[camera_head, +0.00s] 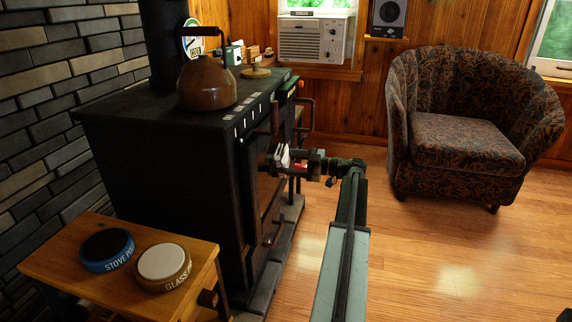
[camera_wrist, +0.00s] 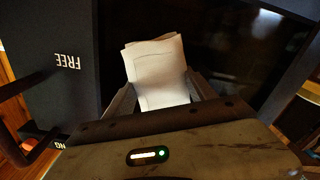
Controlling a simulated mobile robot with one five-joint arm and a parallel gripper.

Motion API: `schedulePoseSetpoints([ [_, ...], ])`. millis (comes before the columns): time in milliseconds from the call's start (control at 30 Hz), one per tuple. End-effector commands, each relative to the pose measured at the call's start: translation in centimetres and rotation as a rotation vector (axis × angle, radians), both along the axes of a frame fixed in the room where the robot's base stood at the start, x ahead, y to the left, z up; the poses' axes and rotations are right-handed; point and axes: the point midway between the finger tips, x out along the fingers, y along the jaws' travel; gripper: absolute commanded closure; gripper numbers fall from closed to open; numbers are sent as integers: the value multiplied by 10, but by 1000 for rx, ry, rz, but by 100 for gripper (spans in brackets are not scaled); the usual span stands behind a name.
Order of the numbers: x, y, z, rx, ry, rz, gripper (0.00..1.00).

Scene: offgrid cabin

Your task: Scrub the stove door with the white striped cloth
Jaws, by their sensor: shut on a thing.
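The black stove (camera_head: 165,150) stands at left of centre in the head view, its door (camera_head: 268,190) facing right. In the wrist view the door's dark glass (camera_wrist: 225,45) fills the upper middle and right. My gripper (camera_head: 286,158) is in front of the upper part of the door. It is shut on the white cloth (camera_wrist: 158,72), which sticks out beyond the fingers towards the door as a folded pad with a faint line across it. The cloth also shows small and white in the head view (camera_head: 283,155). I cannot tell whether it touches the glass.
A brown kettle (camera_head: 207,84) stands on the stove top. A wooden side table (camera_head: 205,255) at lower left holds a stove polish tin (camera_head: 107,247) and a glass polish tin (camera_head: 163,264). A patterned armchair (camera_head: 465,145) stands at right. The wooden floor (camera_head: 440,255) between is clear.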

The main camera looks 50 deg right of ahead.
Motion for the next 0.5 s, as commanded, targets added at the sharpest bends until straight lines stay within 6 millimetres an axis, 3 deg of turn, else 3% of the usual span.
schedulePoseSetpoints([
  [167,1,4,0,0,0,1,68],
  [500,-16,33,0,0,0,4,68],
])
